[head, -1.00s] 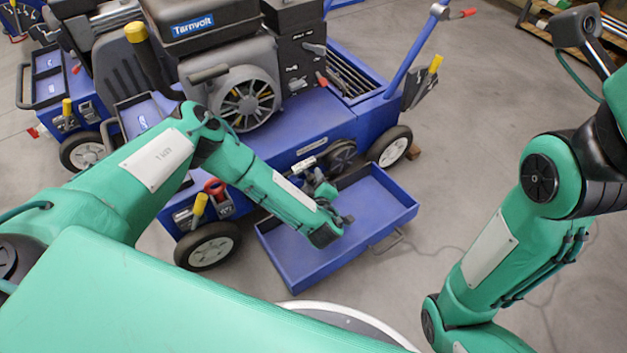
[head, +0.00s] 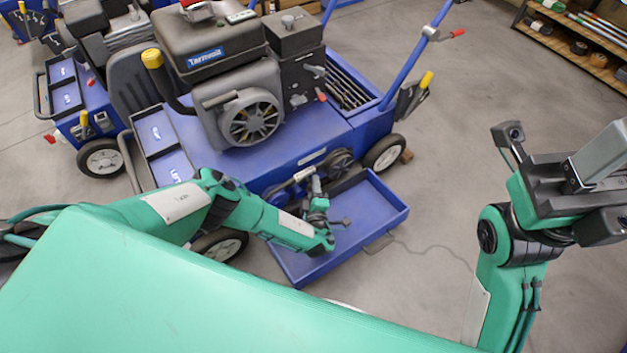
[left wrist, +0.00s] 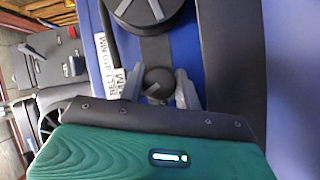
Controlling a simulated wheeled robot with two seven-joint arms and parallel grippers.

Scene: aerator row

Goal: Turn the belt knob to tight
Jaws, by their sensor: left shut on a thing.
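The belt knob (left wrist: 158,78) is small, round and dark, with a light pointer mark on its face. It sits on a dark strip below a pulley (left wrist: 142,8) in the left wrist view. My left gripper (left wrist: 160,86) has one grey finger on each side of it and is shut on it. In the head view the left gripper (head: 313,182) is low at the front of the blue cart (head: 300,152), beside the pulley (head: 341,161), and hides the knob. My right gripper (head: 580,185) is raised at the right, clear of the cart; its jaw opening is unclear.
A blue open tray (head: 385,205) juts from the cart under my left gripper. The Tarnvolt engine (head: 215,70) stands on the cart. A white belt label (left wrist: 114,75) is beside the knob. Another blue cart (head: 85,115) is at left, and a shelf (head: 590,50) at back right. Floor between is clear.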

